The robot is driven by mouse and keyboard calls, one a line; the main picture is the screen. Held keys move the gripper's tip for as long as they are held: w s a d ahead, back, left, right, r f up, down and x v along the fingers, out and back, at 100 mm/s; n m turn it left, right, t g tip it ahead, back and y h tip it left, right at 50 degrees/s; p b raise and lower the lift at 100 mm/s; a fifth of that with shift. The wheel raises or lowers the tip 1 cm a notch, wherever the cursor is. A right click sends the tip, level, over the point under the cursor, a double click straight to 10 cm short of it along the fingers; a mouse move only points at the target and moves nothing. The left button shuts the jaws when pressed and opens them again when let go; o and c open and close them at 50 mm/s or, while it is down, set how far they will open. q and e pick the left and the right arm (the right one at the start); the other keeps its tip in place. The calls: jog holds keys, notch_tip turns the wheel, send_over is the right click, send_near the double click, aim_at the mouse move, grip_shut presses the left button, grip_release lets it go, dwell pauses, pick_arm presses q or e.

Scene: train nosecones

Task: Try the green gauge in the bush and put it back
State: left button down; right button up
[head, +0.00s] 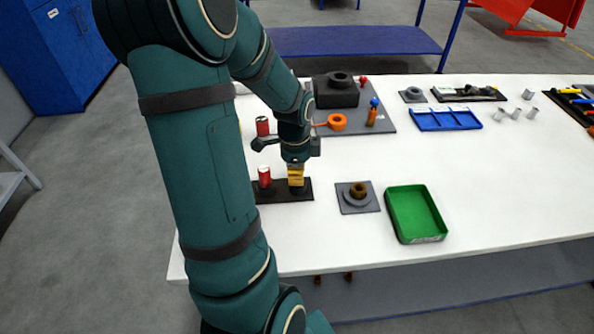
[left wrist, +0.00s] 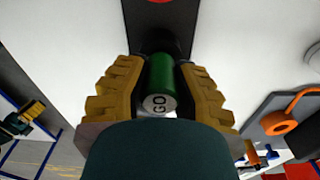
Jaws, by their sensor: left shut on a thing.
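My left gripper (head: 296,182) points down at the right part of the black stand (head: 281,197). Its yellow fingers are shut on the green gauge (left wrist: 161,78), whose end marked "GO" faces the left wrist camera. In the head view the fingers hide the gauge, and I cannot tell whether its lower end is in the stand. A red gauge (head: 264,177) stands upright in the stand's left part. The bush (head: 358,189), a brown ring in a grey flanged holder on a square plate, is to the right of the stand. My right gripper is not in view.
A green tray (head: 415,213) lies right of the bush. Behind are another red cylinder (head: 262,126), an orange ring (head: 337,122), a dark block (head: 336,92) and a blue tray (head: 445,118). The white table (head: 500,200) is clear at the front right.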

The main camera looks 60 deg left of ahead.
pick_arm(q)
jog(key=c, duration=0.8)
grip_release()
jog(key=shift+c, duration=0.2)
jog(key=shift+r, duration=0.1)
notch_tip(320, 180, up, 12)
jog(key=shift+s+a+f, duration=0.1)
jog(key=shift+s, duration=0.05)
